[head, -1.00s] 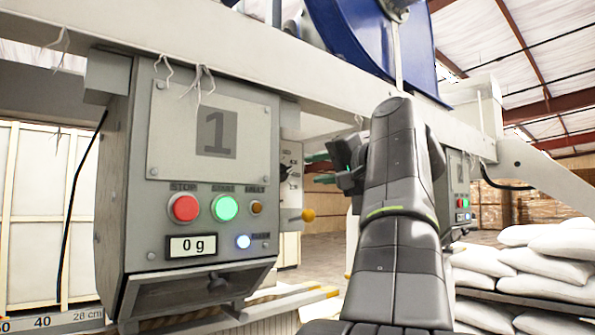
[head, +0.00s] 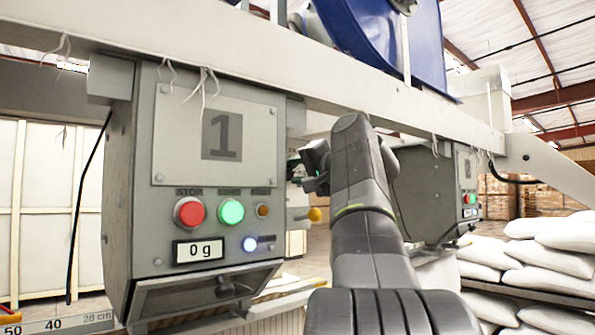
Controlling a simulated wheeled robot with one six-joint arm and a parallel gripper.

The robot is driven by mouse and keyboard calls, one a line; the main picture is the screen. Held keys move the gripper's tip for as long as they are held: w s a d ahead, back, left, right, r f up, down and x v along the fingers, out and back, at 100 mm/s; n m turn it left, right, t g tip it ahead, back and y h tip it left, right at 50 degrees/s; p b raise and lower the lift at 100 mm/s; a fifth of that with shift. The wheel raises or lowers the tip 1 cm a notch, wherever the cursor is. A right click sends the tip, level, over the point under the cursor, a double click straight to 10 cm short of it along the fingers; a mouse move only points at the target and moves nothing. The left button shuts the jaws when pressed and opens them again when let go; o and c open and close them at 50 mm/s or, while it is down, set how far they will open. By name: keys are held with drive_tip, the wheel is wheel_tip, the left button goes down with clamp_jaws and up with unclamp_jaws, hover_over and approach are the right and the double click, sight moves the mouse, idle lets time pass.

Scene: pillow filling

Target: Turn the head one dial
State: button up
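The head one box is a grey control box with a large "1" plate (head: 226,146). Its display (head: 198,249) reads 0 g. A red button (head: 189,212), a green button (head: 231,212) and a small amber button (head: 262,211) sit above the display. My gripper (head: 294,170) is at the right side of this box, reaching past its front edge. Its fingertips are mostly hidden, so I cannot see whether they are open or touch anything. The dial on the box's right side cannot be made out. A yellow-tipped lever (head: 314,214) sticks out below the gripper.
A white beam (head: 350,90) runs above the box, with blue machinery (head: 370,45) over it. A second control box (head: 430,190) stands behind my arm. White sacks (head: 545,245) are stacked at right. A scale strip (head: 75,320) lies at lower left.

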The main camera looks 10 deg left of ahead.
clamp_jaws()
drive_tip(key=shift+n, duration=0.3)
drive_tip(key=n+b, duration=0.1)
drive_tip(key=n, duration=0.2)
drive_tip(key=shift+f+b, duration=0.1)
drive_tip(key=shift+b, duration=0.2)
drive_tip(key=shift+n+b, duration=0.3)
drive_tip(key=shift+n, duration=0.8)
unclamp_jaws()
